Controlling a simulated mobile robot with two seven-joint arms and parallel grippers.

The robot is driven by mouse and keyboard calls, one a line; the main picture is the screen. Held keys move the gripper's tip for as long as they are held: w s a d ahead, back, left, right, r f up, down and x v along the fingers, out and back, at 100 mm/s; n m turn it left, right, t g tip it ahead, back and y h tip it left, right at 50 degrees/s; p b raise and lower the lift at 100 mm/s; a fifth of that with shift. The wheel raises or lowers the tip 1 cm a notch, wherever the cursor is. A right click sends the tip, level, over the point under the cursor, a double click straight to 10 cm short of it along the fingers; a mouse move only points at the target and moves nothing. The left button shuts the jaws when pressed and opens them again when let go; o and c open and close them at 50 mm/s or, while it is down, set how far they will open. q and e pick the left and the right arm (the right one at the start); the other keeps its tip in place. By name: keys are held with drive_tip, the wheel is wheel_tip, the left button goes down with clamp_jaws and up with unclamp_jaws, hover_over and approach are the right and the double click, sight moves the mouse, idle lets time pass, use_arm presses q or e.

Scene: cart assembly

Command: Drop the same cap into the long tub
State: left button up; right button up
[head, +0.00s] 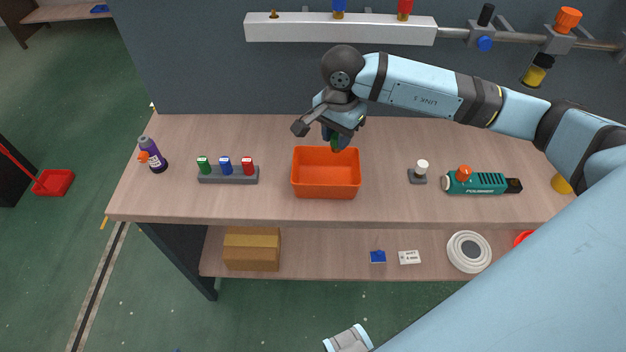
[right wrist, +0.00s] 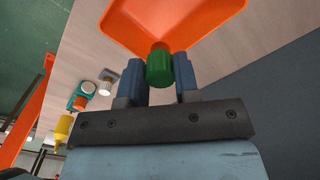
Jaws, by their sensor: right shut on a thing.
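My right gripper (head: 334,132) hangs over the back part of the orange tub (head: 325,190) on the workbench. It is shut on a green cap (head: 335,144), mostly hidden by the gripper in the head view. In the right wrist view the green cap (right wrist: 159,68) sits between the two blue-grey fingers, with the orange tub (right wrist: 175,20) beyond it. The cap appears to be above the tub's opening; the exact height cannot be told. The tub's visible inside looks empty.
A grey rack (head: 228,175) with green, blue and red pieces stands left of the tub, and a purple bottle (head: 152,155) farther left. A white-topped knob (head: 421,168) and a green polisher (head: 480,183) stand to the right. A white rail (head: 340,28) runs along the back panel.

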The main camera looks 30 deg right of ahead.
drive_tip(key=shift+w+a+f, duration=0.1)
drive_tip(key=shift+a+f, duration=0.1)
wheel_tip(320, 180, down, 6)
drive_tip(key=b, duration=0.2)
drive_tip(key=shift+d+r+b, duration=0.1)
drive_tip(key=shift+b, duration=0.3)
drive_tip(key=o, duration=1.1)
drive_tip(key=shift+r, duration=0.1)
wheel_tip(320, 180, up, 14)
drive_tip(key=shift+f, duration=0.25)
drive_tip(key=shift+r, duration=0.15)
